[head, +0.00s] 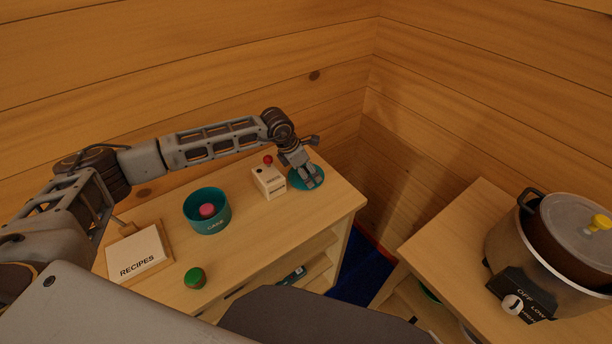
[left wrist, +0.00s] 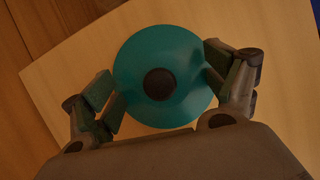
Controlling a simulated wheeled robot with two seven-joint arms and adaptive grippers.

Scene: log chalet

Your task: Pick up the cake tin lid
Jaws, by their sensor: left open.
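The cake tin lid is a teal disc (head: 296,183) lying on the wooden shelf top near its right end, partly hidden by my gripper in the head view. In the left wrist view the lid (left wrist: 140,62) shows almost whole, with a dark round knob (left wrist: 160,84) at its middle. My left gripper (head: 311,182) is over the lid, open, with one finger on each side of the knob in the left wrist view (left wrist: 163,88). I cannot tell whether the fingers touch the lid. The teal cake tin (head: 209,222) stands open to the left with a pink thing inside. My right gripper is not in view.
A white box with a red ball on top (head: 268,183) stands close left of the lid. A recipes box (head: 139,256) and a green-topped round item (head: 195,279) are farther left. A slow cooker (head: 510,250) stands on a separate unit at right. Log walls close off the back.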

